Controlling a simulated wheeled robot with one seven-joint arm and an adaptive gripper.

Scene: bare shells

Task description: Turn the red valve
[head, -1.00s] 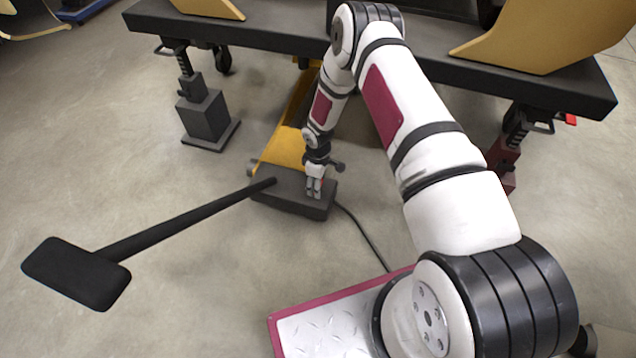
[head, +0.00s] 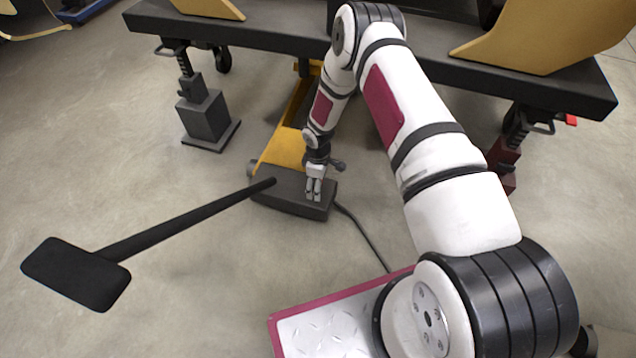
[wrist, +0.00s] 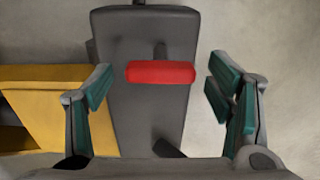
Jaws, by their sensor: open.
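The red valve shows in the wrist view as a short, rounded red bar (wrist: 160,72) lying crosswise over a dark grey box (wrist: 150,35). In the head view the same box (head: 285,203) sits low by the yellow frame, and my gripper hides the valve. My gripper (head: 315,190) points down over the right part of the box. In the wrist view its two green-padded fingers (wrist: 160,90) are open, one on each side of the red bar. Gaps show between both fingers and the bar's ends, so it is not gripped.
A yellow frame (head: 283,148) runs from the box under a dark bench (head: 270,35). A long black handle with a wide pad (head: 75,273) sticks out to the left. A grey support leg (head: 205,118) stands back left. A cable (head: 365,235) trails right.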

